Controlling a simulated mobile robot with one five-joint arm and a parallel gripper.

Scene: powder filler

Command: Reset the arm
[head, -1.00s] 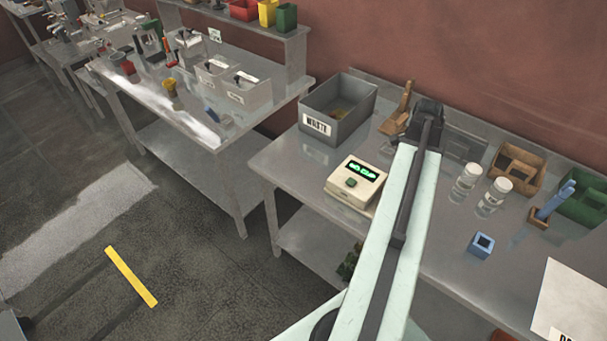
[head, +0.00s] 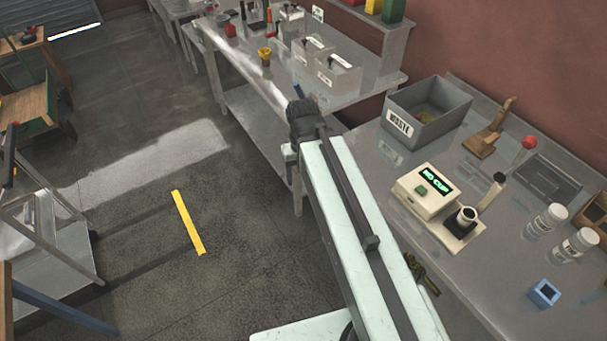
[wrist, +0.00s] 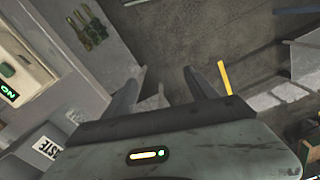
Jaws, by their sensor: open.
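My arm stretches up the middle of the head view, its far end beside the left edge of the metal bench (head: 480,262). My gripper (wrist: 165,82) shows in the wrist view with its two dark fingers apart and nothing between them. Beyond the fingers are grey floor and part of a table. In the head view the gripper's fingers are hidden behind the end of the arm.
The powder filler (head: 432,200) on the bench reads "NO CUP". A second table (head: 258,98) lies beyond. The floor around a yellow strip (head: 188,222) is open.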

